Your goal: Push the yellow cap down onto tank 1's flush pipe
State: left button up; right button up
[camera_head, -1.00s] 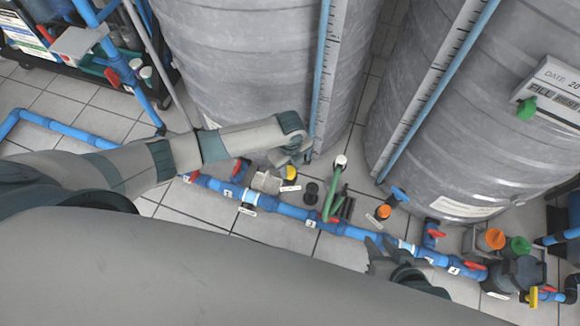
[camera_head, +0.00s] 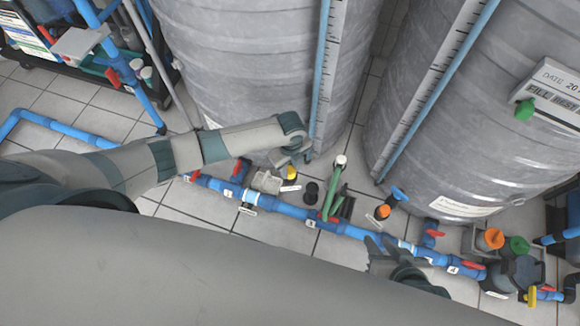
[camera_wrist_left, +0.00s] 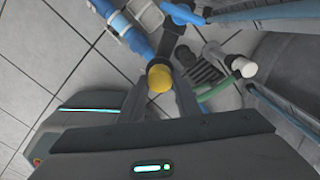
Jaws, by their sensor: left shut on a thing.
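The yellow cap (camera_head: 291,172) is low beside the left grey tank (camera_head: 250,70), just below my left wrist. In the left wrist view the yellow cap (camera_wrist_left: 160,76) sits between the two fingers of my left gripper (camera_wrist_left: 163,92), which is shut on it. A dark pipe end shows just beyond the cap there. Whether the cap is seated on the flush pipe cannot be told. My left arm hides part of that area in the head view. My right gripper (camera_head: 378,248) is over the blue pipe at lower centre, its fingers apart and empty.
A blue pipe (camera_head: 285,208) with red valve handles runs across the tiled floor. A green pipe with a white top (camera_head: 337,180) stands right of the yellow cap. An orange cap (camera_head: 383,211) is near the right tank (camera_head: 460,110). Black fittings lie between.

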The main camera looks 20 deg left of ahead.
aim_at(290, 171)
pick_arm(q)
jog(key=shift+f, duration=0.4)
pick_arm(e)
jog(key=shift+f, duration=0.25)
pick_arm(q)
jog(key=o, duration=1.1)
notch_tip(290, 171, up, 17)
jog(key=p, duration=0.2)
jog(key=shift+r+p, duration=0.2)
jog(key=shift+p, duration=0.2)
pick_arm(e)
jog(key=s+d+f+g+h, duration=0.2)
jog(key=s+d+g, duration=0.1)
jog(key=d, duration=0.3)
jog(key=shift+s, duration=0.5)
